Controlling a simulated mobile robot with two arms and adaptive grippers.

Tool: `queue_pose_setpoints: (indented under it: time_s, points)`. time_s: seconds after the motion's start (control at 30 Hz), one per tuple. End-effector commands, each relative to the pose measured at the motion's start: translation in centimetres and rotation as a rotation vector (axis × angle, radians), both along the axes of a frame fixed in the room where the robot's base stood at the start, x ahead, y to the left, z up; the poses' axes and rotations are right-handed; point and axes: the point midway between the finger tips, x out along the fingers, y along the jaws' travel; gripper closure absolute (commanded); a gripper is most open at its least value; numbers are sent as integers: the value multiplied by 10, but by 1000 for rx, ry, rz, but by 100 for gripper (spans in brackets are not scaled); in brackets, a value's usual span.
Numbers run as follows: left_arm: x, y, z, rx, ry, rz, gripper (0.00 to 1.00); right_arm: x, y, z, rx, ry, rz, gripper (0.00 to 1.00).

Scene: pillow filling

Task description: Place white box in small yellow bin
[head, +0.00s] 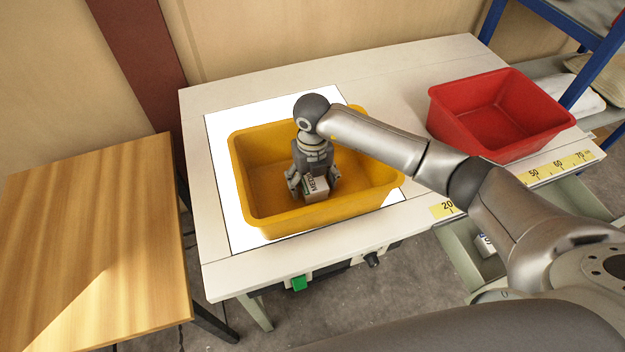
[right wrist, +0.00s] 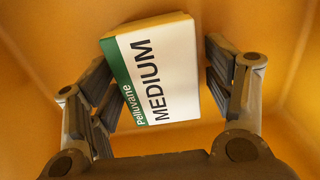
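The white box (right wrist: 165,75) has a green band and the word MEDIUM. It is inside the yellow bin (head: 262,218), which stands on a bright white panel on the table; the box also shows in the head view (head: 316,188). My right gripper (head: 308,190) reaches down into the bin, with its fingers on either side of the box. In the right wrist view the right gripper (right wrist: 163,88) looks open, with a narrow gap at the box's right side. The box sits slightly turned between the fingers. My left gripper is not in view.
A red bin (head: 450,119) stands at the right of the white table (head: 225,284). A wooden table (head: 95,245) is at the left. A blue-framed shelf (head: 592,68) is at the right. Another small box (head: 484,246) lies in a tray below the table's front edge.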

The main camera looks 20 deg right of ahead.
Motion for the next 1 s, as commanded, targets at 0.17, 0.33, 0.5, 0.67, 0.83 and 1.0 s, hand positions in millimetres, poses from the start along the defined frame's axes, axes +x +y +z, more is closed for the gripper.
queue_pose_setpoints:
  time_s: [0.17,0.33,0.5,0.67,0.83,1.0]
  points:
    - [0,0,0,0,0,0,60,0,0,0,0,0,0,25]
    - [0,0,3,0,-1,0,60,1,0,7,1,-2,0,25]
    - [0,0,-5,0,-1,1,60,2,0,36,0,-7,2,25]
    - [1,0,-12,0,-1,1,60,2,0,72,0,-6,1,25]
    - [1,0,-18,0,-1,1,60,1,0,103,0,-4,0,25]
    - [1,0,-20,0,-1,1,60,1,0,120,0,-1,0,25]
